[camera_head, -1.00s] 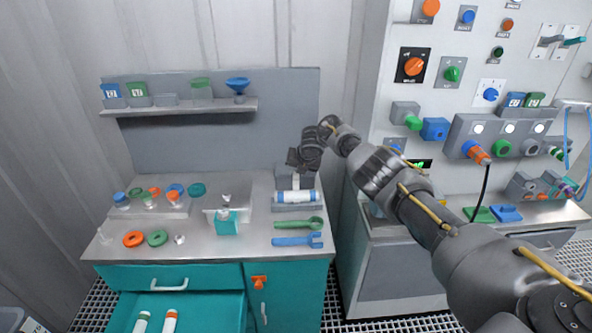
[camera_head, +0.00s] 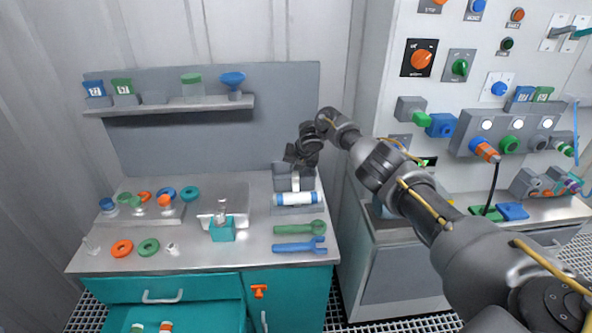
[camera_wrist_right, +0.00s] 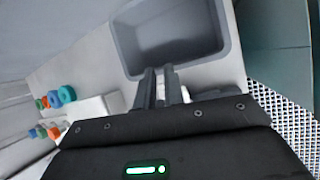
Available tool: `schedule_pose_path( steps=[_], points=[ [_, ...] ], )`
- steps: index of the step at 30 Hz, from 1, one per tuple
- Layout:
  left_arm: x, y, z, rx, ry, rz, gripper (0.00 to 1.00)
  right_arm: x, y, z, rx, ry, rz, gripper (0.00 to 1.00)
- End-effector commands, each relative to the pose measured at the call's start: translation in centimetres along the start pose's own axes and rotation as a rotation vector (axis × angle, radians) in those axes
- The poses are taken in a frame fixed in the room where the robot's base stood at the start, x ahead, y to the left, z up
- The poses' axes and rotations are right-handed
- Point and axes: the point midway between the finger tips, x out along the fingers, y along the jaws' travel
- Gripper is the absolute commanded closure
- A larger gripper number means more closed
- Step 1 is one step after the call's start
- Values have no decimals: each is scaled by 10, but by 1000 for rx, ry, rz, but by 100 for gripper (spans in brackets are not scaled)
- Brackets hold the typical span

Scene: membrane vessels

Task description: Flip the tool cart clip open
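The teal tool cart (camera_head: 180,291) has a grey top and back board. At its right end, a white clip (camera_head: 296,182) stands over a white cylinder with blue ends (camera_head: 297,199), in front of a grey bin (camera_head: 279,178). My right gripper (camera_head: 298,162) is just above and behind the clip, at the bin. In the right wrist view its two fingers (camera_wrist_right: 160,88) are close together before the grey bin (camera_wrist_right: 130,55). A narrow white piece shows between them; I cannot tell whether they grip it. My left gripper is out of view.
A green wrench (camera_head: 298,227) and a blue wrench (camera_head: 298,246) lie in front of the cylinder. A teal block (camera_head: 222,233) and several coloured rings lie left. The cart's upper drawer (camera_head: 165,290) has an orange latch (camera_head: 259,291) beside it. A control panel (camera_head: 470,90) stands right.

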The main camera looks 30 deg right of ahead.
Motion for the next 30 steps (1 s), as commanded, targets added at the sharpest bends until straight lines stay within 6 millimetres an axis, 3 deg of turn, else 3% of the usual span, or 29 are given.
schedule_pose_path(
  steps=[1, 7, 17, 23, 30],
  points=[
    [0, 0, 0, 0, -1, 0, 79, 2, -3, -4, -3, 9, -7, 81],
    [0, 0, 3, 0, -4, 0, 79, 3, -6, -5, -2, 12, -12, 56],
    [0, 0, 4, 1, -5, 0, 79, 0, -5, -4, -3, 10, -10, 56],
    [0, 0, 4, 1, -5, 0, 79, -22, -6, -2, -4, 7, -9, 56],
    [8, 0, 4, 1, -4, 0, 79, -68, -6, -2, -4, 7, -8, 56]
  ],
)
